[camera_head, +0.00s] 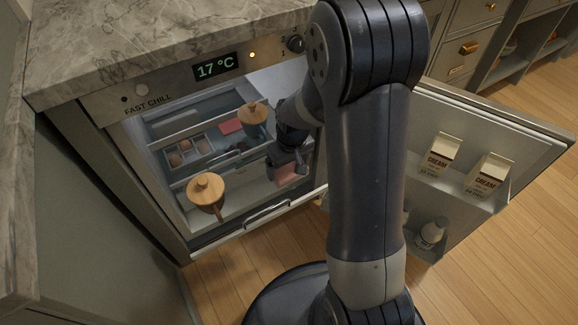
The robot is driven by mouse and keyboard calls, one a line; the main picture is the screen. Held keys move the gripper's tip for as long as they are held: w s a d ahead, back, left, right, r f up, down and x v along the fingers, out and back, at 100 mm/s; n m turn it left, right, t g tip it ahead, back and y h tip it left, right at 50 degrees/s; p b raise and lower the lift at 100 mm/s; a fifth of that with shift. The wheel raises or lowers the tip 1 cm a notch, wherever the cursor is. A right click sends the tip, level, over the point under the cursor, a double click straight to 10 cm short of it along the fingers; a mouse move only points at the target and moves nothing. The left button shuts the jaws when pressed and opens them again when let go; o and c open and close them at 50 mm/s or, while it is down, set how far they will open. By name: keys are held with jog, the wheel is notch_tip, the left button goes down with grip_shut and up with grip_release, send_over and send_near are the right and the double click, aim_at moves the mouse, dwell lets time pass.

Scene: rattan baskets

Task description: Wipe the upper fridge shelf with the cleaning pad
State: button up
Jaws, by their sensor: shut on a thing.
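The fridge stands open under the marble counter. I cannot tell whether the pad touches a surface. My arm hides the right part of the fridge inside.

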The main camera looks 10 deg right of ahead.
aim_at(289, 168)
jog(key=shift+a+r+p, duration=0.1)
jog(key=shift+r+p, duration=0.2)
jog(key=shift+r, duration=0.45)
notch_tip(289, 168, up, 5)
jog(key=p, duration=0.4)
